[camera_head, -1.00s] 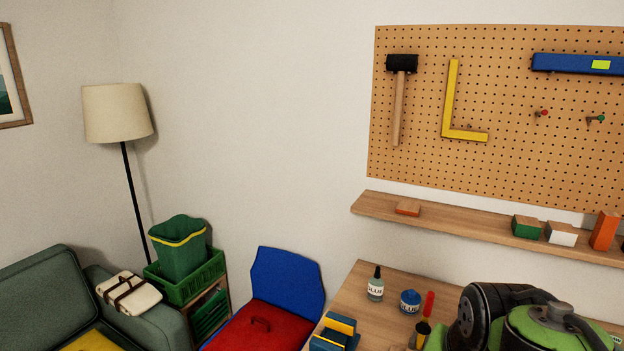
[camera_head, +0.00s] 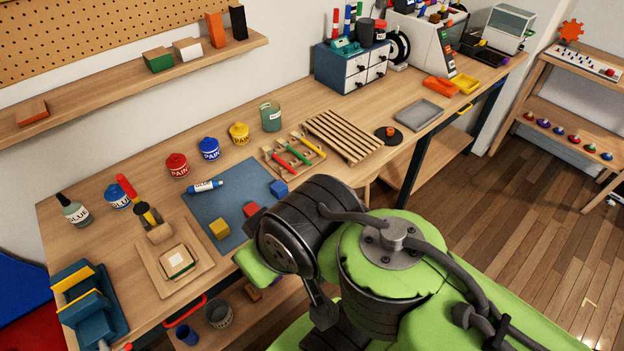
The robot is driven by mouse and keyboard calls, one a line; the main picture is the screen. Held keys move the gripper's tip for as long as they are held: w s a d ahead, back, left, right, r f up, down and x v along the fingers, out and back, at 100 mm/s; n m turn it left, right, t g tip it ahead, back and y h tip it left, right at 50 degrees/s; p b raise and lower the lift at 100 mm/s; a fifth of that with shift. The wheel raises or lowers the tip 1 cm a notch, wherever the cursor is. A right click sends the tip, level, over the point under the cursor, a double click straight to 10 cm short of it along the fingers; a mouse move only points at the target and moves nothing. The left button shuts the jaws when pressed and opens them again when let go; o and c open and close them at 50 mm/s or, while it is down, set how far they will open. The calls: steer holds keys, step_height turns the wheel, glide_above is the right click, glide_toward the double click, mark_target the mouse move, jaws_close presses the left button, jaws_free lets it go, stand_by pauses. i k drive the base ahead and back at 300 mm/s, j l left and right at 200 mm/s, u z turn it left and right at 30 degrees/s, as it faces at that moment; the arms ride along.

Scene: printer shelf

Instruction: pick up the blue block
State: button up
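A small blue block (camera_head: 279,189) lies at the right edge of a blue-grey mat (camera_head: 205,206) on the workbench. A red block (camera_head: 251,209) and a yellow block (camera_head: 219,229) lie on the same mat, to its left and nearer. My green and black arm rises in front of the bench, close to the blue block in the picture. My gripper's fingers do not show.
On the workbench (camera_head: 335,182), paint pots (camera_head: 208,149), a glue bottle (camera_head: 74,211), a slatted rack (camera_head: 343,136) and a rack of coloured sticks (camera_head: 294,154) stand around the mat. A shelf (camera_head: 120,95) runs along the wall. Wooden floor is open at right.

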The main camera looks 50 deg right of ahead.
mark_target(279, 189)
steer(key=z, duration=0.95)
steer(key=i+j+u, duration=0.1)
steer(key=j+u, duration=0.25)
steer(key=i+j+u, duration=0.1)
steer(key=u, duration=0.25)
steer(key=i, duration=0.05)
